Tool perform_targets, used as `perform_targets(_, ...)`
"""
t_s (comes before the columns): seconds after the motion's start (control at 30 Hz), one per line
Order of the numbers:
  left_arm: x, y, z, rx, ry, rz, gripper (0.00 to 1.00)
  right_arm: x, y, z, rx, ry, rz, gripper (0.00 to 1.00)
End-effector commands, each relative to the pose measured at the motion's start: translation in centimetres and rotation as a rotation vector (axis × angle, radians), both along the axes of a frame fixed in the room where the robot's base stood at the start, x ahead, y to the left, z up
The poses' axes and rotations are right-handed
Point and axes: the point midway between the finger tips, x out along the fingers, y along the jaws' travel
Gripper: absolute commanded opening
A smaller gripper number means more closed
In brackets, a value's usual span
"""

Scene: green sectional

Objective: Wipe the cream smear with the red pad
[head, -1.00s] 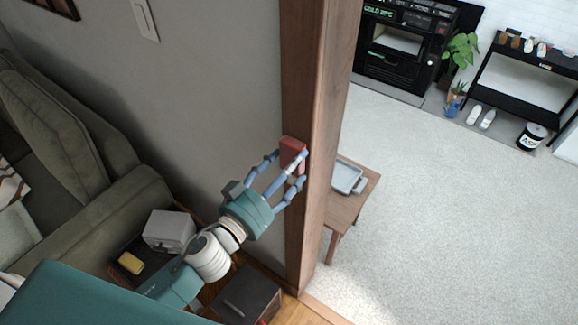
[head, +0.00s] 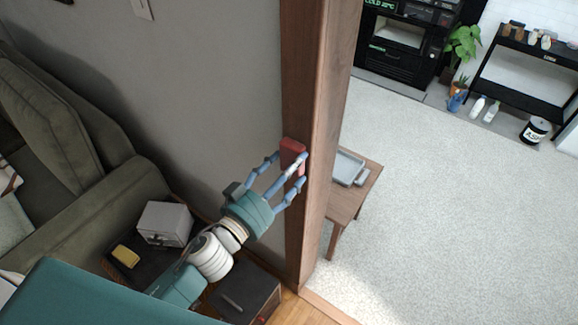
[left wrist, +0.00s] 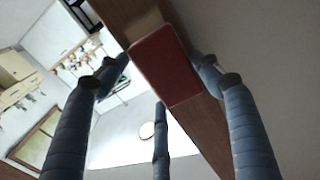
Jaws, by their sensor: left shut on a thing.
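The red pad (head: 292,152) is held in my left gripper (head: 287,168), up against the brown wooden post at the wall's end. In the left wrist view the red pad (left wrist: 165,66) sits between the blue fingers of the left gripper (left wrist: 168,80), its face against or very close to the post (left wrist: 205,128). A paler, cream-tan patch (left wrist: 141,22) shows on the post just beyond the pad's edge; it looks like the smear, partly hidden by the pad. The smear cannot be made out in the head view. My right gripper is not in view.
A green sofa (head: 105,205) stands at the left. A grey box (head: 164,223), a yellow sponge-like block (head: 125,256) and a dark box (head: 246,292) lie below my arm. Beyond the post is a small wooden table (head: 345,205) with a grey tray (head: 347,168). Pale carpet lies open at right.

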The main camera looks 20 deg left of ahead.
Motion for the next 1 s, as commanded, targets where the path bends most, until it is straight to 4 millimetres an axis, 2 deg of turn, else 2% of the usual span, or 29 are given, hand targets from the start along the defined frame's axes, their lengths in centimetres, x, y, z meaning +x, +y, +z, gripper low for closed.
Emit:
perform_targets(0.43,0.0,0.1,-3.3,-0.001,0.001,0.002,0.41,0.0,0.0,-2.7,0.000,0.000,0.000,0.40)
perform_targets(0.73,0.0,0.0,-4.3,-0.001,0.000,0.001,0.41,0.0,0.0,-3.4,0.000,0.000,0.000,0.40)
perform_targets(1.0,0.2,0.0,-6.8,-0.002,0.002,0.002,0.41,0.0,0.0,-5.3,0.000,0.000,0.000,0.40)
